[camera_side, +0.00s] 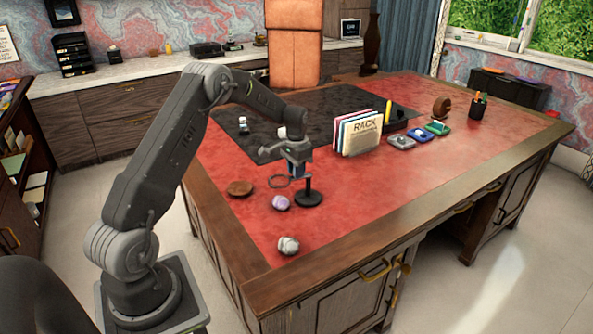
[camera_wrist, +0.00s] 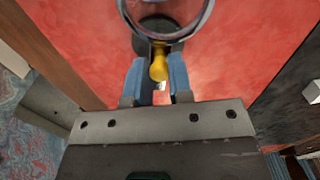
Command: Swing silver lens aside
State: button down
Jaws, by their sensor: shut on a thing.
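The silver lens is a round ring (camera_side: 279,182) that reaches out to the left of a stand with a round black base (camera_side: 308,199) on the red desk top. In the wrist view the silver ring (camera_wrist: 206,17) is at the top edge, cut off by the frame, and a yellow knob (camera_wrist: 158,69) sticks out from it. My gripper (camera_side: 297,171) is at the stand above the black base. Its blue fingers (camera_wrist: 159,75) are shut on the yellow knob, one on each side. In the side view the gripper hides the knob and most of the post.
A purple ball (camera_side: 280,203), a grey-white ball (camera_side: 288,245) and a brown disc (camera_side: 240,188) lie left and in front of the stand. A rack of folders (camera_side: 360,133) stands behind right. The red top at front right is clear.

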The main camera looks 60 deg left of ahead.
jog(key=shift+w+a+m, duration=0.45)
jog(key=shift+a+m, duration=0.05)
jog(key=shift+m, duration=1.45)
jog(key=shift+w+a+m, duration=0.5)
jog(key=shift+a+m, duration=0.05)
jog(key=shift+m, duration=1.45)
jog(key=shift+w+a+m, duration=0.45)
jog(key=shift+a+m, duration=0.05)
jog(key=shift+m, duration=1.45)
jog(key=c, duration=1)
grip_release()
notch_tip(320, 180, up, 14)
jog(key=shift+f, duration=0.1)
